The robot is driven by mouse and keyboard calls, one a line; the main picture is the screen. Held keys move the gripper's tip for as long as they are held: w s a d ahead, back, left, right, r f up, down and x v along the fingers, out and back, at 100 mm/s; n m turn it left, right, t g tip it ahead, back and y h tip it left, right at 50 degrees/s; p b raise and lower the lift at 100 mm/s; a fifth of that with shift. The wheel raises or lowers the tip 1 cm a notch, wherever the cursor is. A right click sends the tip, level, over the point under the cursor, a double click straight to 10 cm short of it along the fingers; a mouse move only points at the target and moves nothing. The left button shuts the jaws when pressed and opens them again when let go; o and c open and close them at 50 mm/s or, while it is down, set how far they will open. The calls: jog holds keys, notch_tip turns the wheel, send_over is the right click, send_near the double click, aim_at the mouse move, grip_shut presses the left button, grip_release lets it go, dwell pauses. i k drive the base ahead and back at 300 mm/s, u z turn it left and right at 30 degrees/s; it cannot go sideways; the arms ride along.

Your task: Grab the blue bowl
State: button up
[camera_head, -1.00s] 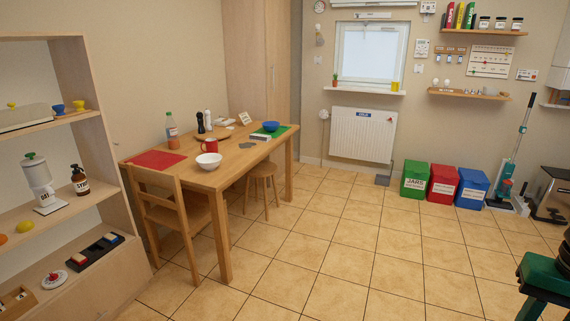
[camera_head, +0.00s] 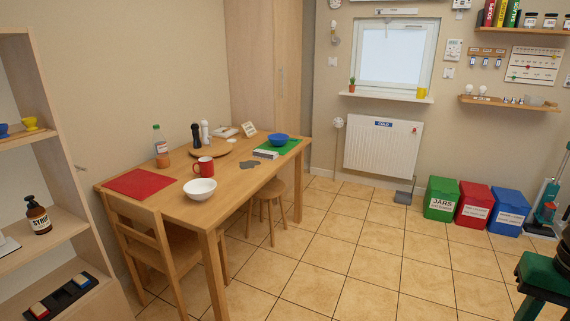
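The blue bowl (camera_head: 279,141) sits upright on the green mat (camera_head: 292,148) at the far right end of the wooden table (camera_head: 236,177). It is some distance ahead of me and nothing touches it from above. My gripper is not in view.
A white bowl (camera_head: 200,189), red mug (camera_head: 204,166), bottle (camera_head: 161,146) and red mat (camera_head: 144,182) are on the table. A chair (camera_head: 150,240) and stool (camera_head: 268,191) stand beside it. Shelves (camera_head: 60,180) are at left. The tiled floor (camera_head: 345,240) is clear right of the table.

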aim_at(278, 141)
jog(key=u, duration=0.2)
jog(key=i, duration=3.35)
jog(key=u, duration=0.2)
